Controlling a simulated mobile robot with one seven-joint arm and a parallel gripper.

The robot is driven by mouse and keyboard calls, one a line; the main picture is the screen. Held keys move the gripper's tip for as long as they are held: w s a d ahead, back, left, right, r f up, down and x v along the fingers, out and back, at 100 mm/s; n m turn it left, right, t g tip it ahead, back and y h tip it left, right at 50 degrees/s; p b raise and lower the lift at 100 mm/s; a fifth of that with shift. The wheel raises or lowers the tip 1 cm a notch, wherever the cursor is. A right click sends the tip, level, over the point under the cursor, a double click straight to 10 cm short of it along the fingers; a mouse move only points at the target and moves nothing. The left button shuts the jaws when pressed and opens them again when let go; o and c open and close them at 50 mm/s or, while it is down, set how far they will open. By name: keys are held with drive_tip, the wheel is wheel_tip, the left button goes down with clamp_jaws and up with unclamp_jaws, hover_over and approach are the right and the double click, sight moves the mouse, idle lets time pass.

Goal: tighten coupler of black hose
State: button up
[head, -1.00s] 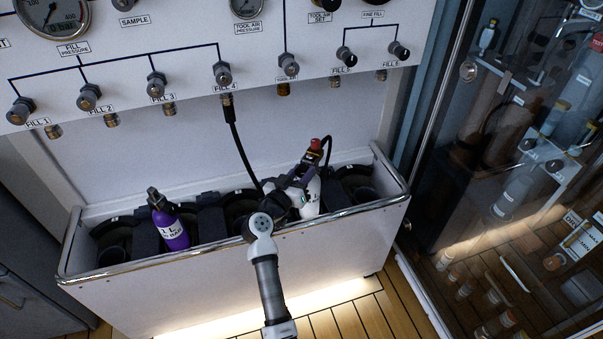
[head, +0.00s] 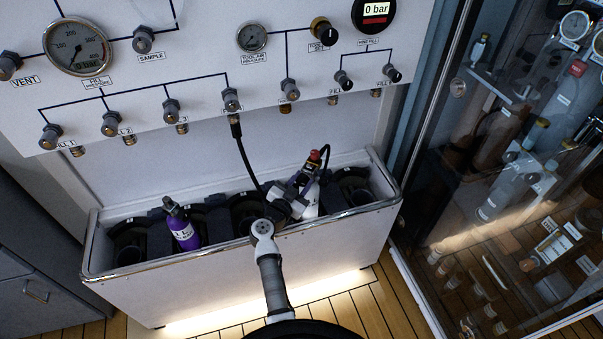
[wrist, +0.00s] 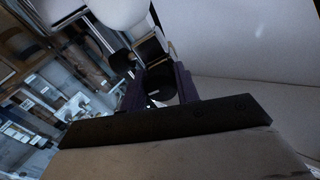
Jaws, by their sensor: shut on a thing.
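The black hose (head: 244,158) hangs from the FILL 4 outlet, drops behind my arm, and shows again as a loop (head: 327,155) beside a white bottle (head: 311,204) with a red-topped valve (head: 314,158). The bottle stands in the trough, partly hidden by my wrist. My gripper (head: 303,180) is at the bottle's neck. In the wrist view its purple fingers (wrist: 160,88) are closed around a dark round piece, the coupler (wrist: 160,82). The bottle's white body (wrist: 118,10) shows above. The coupler's thread is hidden.
A purple bottle (head: 183,232) stands at left in the metal-rimmed trough (head: 150,266). The white gauge panel (head: 200,75) with knobs rises behind. A glass cabinet (head: 500,180) stands close on the right. Wooden floor (head: 385,310) is free in front.

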drive_tip(key=m+p, duration=0.2)
drive_tip(key=m, duration=0.1)
drive_tip(key=shift+r+m, duration=0.15)
drive_tip(key=shift+m, duration=0.25)
drive_tip(key=m+p, duration=0.1)
drive_tip(key=m, duration=0.3)
drive_tip(key=shift+a+y, duration=0.1)
drive_tip(key=shift+y, duration=0.2)
drive_tip(key=m, duration=0.4)
drive_tip(key=shift+m, duration=0.3)
drive_tip(key=m, duration=0.3)
drive_tip(key=shift+m+b, duration=0.3)
drive_tip(key=shift+b, duration=0.05)
drive_tip(key=m+b, duration=0.1)
drive_tip(key=m, duration=0.3)
drive_tip(key=shift+y+b, duration=0.3)
drive_tip(key=shift+b, duration=0.1)
drive_tip(key=m+b, duration=0.2)
drive_tip(key=m, duration=0.2)
drive_tip(key=shift+m+t+b, duration=0.3)
drive_tip(key=shift+m, duration=0.1)
drive_tip(key=m+b, duration=0.3)
drive_tip(key=m, duration=0.1)
drive_tip(key=shift+r+m+b, duration=0.1)
drive_tip(key=shift+m+b, duration=1.1)
drive_tip(key=shift+m, duration=1)
